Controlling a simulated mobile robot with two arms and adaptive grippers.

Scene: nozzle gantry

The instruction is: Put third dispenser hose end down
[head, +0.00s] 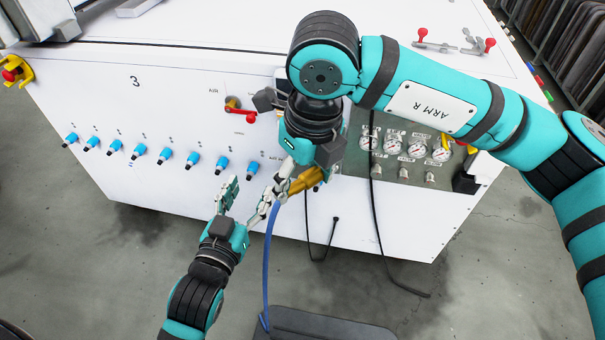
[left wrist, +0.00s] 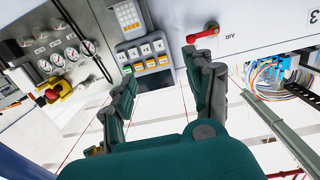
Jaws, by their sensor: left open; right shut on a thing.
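A blue hose (head: 267,262) hangs from my right gripper (head: 268,200) and runs down to the floor area at the bottom of the head view. The right gripper's fingers are closed around its upper end, which they mostly hide. A gold-yellow piece (head: 306,181) shows beside those fingers; I cannot tell whether it belongs to the hose. My left gripper (head: 228,186) is just left of the right one, open and empty, below the row of blue fittings (head: 193,158). In the left wrist view its two fingers (left wrist: 160,68) stand apart with nothing between them.
The white cabinet front carries pressure gauges (head: 391,144) and a red-handled valve (head: 248,117). Black cables (head: 378,235) hang at its right. A dark grey block (head: 325,326) is at the bottom edge. Bare floor (head: 80,270) lies left. A keypad (left wrist: 127,17) shows in the left wrist view.

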